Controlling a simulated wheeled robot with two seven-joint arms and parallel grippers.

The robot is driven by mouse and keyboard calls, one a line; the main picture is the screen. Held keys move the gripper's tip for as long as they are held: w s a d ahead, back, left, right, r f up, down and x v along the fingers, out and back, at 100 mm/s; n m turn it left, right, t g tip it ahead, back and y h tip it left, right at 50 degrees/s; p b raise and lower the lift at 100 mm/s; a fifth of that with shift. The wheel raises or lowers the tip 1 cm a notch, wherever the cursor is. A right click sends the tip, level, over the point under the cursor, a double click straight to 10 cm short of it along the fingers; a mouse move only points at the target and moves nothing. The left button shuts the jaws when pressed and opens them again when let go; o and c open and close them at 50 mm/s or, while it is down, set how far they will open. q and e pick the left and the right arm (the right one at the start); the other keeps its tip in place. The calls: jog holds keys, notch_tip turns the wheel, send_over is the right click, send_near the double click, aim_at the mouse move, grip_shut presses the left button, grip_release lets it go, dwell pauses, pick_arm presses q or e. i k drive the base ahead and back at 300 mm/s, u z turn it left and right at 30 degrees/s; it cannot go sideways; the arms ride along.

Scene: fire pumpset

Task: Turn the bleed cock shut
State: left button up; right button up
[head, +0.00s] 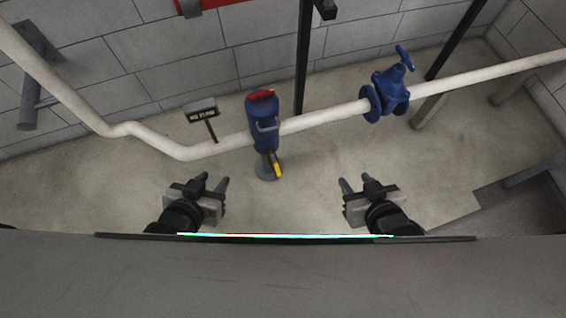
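The bleed cock appears as a small yellow lever (277,169) low on a blue upright fitting (264,130) with a red top, set in the white pipe. The lever slants down and slightly right, above a grey round base (267,172). My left gripper (211,169) is to the left of the lever, open and empty. My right gripper (357,180) is to the right of it, open and empty. Neither gripper touches the fitting or the lever.
A white pipe (325,117) runs across the back, with a blue valve (389,92) on its right part. A small sign (201,109) stands behind the pipe. A black post (302,60) rises behind.

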aim_at(275, 164)
jog(key=z, duration=2.45)
jog(key=k, duration=0.7)
jog(key=u, duration=2.9)
